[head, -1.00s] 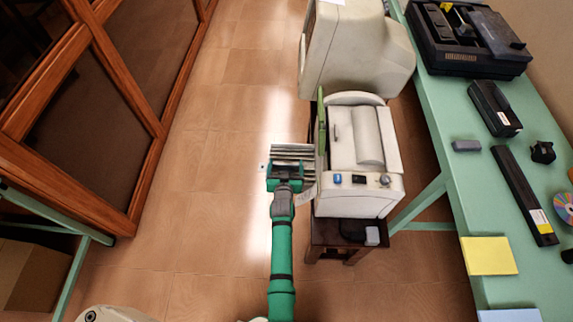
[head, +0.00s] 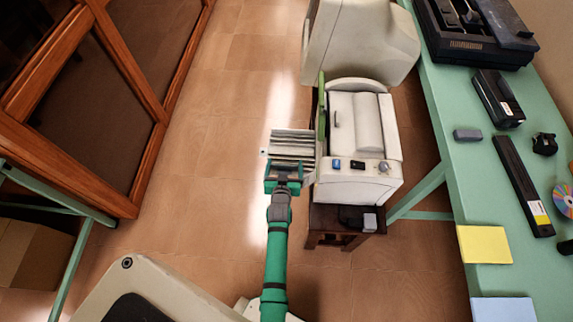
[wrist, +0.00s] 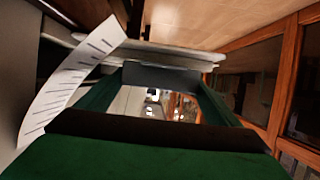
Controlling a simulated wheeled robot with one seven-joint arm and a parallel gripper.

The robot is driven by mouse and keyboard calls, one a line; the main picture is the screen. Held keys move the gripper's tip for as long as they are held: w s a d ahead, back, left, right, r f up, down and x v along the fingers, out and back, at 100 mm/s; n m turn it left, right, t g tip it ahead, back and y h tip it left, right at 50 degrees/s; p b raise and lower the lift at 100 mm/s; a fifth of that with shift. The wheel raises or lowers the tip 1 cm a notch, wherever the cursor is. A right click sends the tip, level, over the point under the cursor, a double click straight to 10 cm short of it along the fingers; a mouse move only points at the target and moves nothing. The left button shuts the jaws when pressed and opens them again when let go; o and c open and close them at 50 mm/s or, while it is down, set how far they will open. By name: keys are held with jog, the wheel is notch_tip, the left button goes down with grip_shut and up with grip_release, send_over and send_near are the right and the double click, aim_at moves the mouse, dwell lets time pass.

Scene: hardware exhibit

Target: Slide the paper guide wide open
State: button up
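A cream printer-like machine (head: 362,140) stands right of my gripper. A ribbed grey tray (head: 291,141) sticks out from its left side, and a pale tray edge (wrist: 150,52) shows in the wrist view. My green gripper (head: 284,173) is at the tray's near end and covers part of it. In the wrist view a dark grey plate (wrist: 161,78) lies across the far end of the gripper. I cannot tell whether it is the guide or a finger pad, nor whether the fingers grip anything. A white strip with black marks (wrist: 72,82) curves at the left of the wrist view.
The machine stands on a dark wooden stool (head: 330,235). A larger beige machine (head: 357,42) is behind it. A green table (head: 440,150) with several devices runs along the right. Wood-framed panels (head: 150,120) stand at the left. The floor between is clear.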

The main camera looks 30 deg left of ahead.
jog(key=shift+o, duration=1.2)
jog(key=v, duration=1)
jog(key=shift+s+d+r, duration=0.2)
jog(key=shift+s+d, duration=0.05)
jog(key=s+d+r+m+t+h, duration=0.1)
jog(key=s+d+r+m+h, duration=0.35)
jog(key=s+d, duration=0.95)
jog(key=s+d+r+t, duration=0.1)
jog(key=s+d+r, duration=0.3)
jog(key=s+r, duration=0.2)
jog(key=s+d+r+t+h, duration=0.1)
jog(key=s+d+r, duration=0.4)
jog(key=r, duration=0.5)
jog(key=shift+s, duration=0.5)
